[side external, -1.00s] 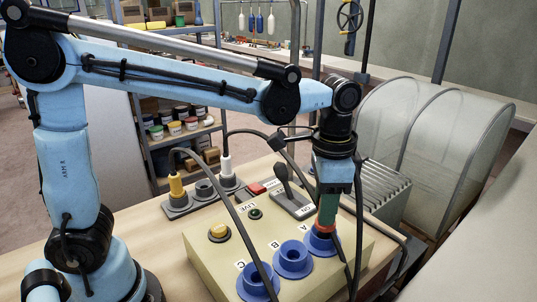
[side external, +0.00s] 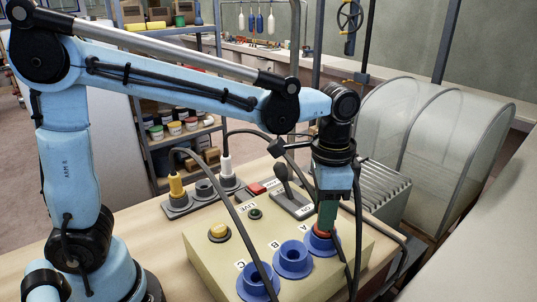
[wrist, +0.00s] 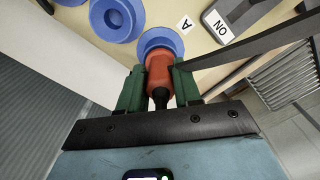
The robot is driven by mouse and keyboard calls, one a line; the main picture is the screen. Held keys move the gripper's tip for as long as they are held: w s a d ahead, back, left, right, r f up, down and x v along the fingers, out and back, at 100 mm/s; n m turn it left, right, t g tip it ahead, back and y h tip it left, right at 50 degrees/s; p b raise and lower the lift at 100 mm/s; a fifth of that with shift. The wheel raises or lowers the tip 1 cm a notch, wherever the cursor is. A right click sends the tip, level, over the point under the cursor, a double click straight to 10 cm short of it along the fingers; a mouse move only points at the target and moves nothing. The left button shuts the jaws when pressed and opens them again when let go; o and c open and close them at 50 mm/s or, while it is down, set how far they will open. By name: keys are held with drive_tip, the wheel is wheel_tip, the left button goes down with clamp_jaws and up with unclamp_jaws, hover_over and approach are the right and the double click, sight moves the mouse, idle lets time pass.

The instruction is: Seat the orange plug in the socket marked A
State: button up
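The orange plug (wrist: 158,76) is between the green fingers of my gripper (wrist: 159,85), which is shut on it. In the side view my gripper (side external: 327,216) points down over the socket marked A (side external: 318,244), a blue round socket at the right end of the row. The plug (side external: 322,231) shows as an orange-red band at the fingertips, its lower end inside or right at the socket's blue rim. In the wrist view the plug's front end meets the blue ring of socket A (wrist: 161,40). How deep it sits is hidden.
Blue sockets B (side external: 293,258) and C (side external: 257,282) are empty on the beige box (side external: 207,252). A yellow plug (side external: 176,186) and a white plug (side external: 226,168) stand in a grey holder. Black cables hang near my gripper.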

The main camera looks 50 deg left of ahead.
drive_tip(key=o, duration=0.5)
wheel_tip(320, 180, up, 12)
drive_tip(key=shift+r, duration=0.1)
idle(0.5)
idle(0.6)
drive_tip(key=s+a+f+n+t, duration=0.2)
drive_tip(key=a+f, duration=0.2)
drive_tip(key=s+a+f+n+t, duration=0.2)
drive_tip(key=a+f+n, duration=0.1)
drive_tip(key=a+f, duration=0.1)
drive_tip(key=s+a+f+n+t, duration=0.2)
drive_tip(key=s+a+f+t, duration=0.1)
drive_tip(key=a+f, duration=0.1)
drive_tip(key=shift+a+f+n, duration=0.25)
drive_tip(key=shift+a+n, duration=0.05)
drive_tip(key=shift+a, duration=0.3)
